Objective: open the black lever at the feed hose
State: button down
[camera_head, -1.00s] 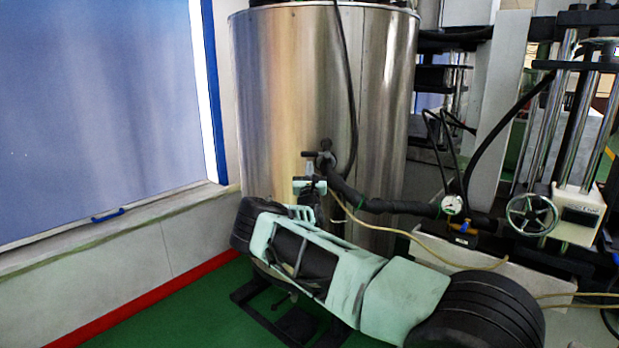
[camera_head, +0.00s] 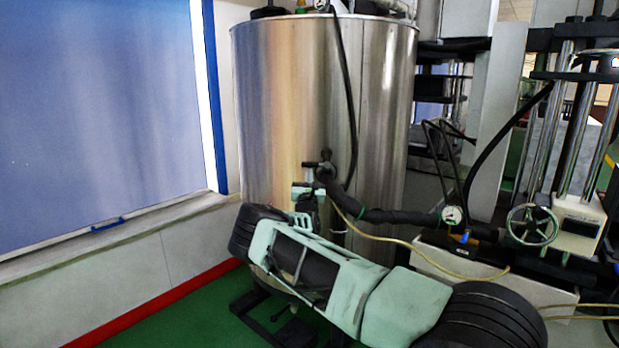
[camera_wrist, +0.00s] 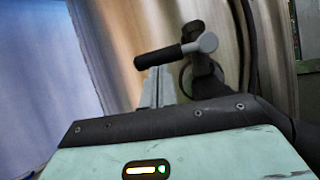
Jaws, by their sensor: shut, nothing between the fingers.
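The black lever (camera_head: 312,165) sits on the fitting at the front of the steel tank, where the feed hose (camera_head: 385,215) begins. In the wrist view the lever (camera_wrist: 160,56) is a black grip lying crosswise, with a grey piece at its right end. My gripper (camera_head: 306,187) is just below the lever in the head view. In the wrist view my gripper's grey fingers (camera_wrist: 157,78) are together and empty, pointing up to the underside of the grip. I cannot tell whether the fingertips touch it.
The steel tank (camera_head: 285,90) stands right behind the lever. A thin black cable (camera_head: 350,110) hangs down its front. A gauge (camera_head: 452,214) and a handwheel (camera_head: 532,225) are to the right. A blue-panelled wall (camera_head: 95,110) is on the left, with green floor below.

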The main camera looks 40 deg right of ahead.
jog(key=shift+w+r+m+g, duration=0.1)
jog(key=shift+r+m+g, duration=0.2)
jog(key=shift+m, duration=0.2)
jog(key=m+g, duration=0.1)
jog(key=r+m+g+h, duration=0.1)
jog(key=m, duration=0.1)
jog(key=r+m+g+h, duration=0.1)
jog(key=m, duration=0.1)
jog(key=shift+w+a, duration=0.15)
jog(key=shift+a, duration=0.05)
jog(key=s+d+r+m+g+y+b, duration=0.2)
jog(key=r+m+g+b, duration=0.4)
jog(key=m+b, duration=0.4)
jog(key=shift+s+d+r+m+g+b, duration=0.4)
jog(key=shift+s+m+g, duration=0.2)
jog(key=shift+m, duration=2.7)
jog(key=shift+d, duration=0.1)
